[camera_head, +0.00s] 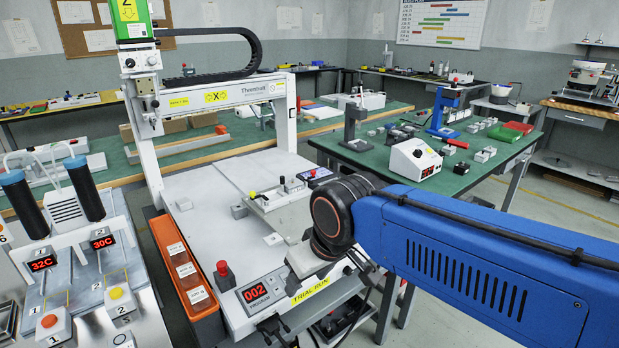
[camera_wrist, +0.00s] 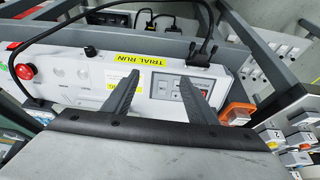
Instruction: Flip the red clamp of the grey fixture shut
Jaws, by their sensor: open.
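The grey fixture (camera_head: 279,196) is a flat plate on the white gantry bed in the head view. A small yellow knob stands at its left end. A small red part (camera_head: 313,172), which may be the red clamp, shows at its far right; its position is too small to tell. My arm hides part of the area near the fixture. In the wrist view my gripper (camera_wrist: 160,77) is open and empty. Its two dark fingers are spread in front of the white control panel (camera_wrist: 110,82). No clamp can be made out there.
The gantry beam (camera_head: 220,96) spans the bed. An orange bin (camera_head: 181,265) stands left. Black cables (camera_wrist: 207,45) run near the panel.

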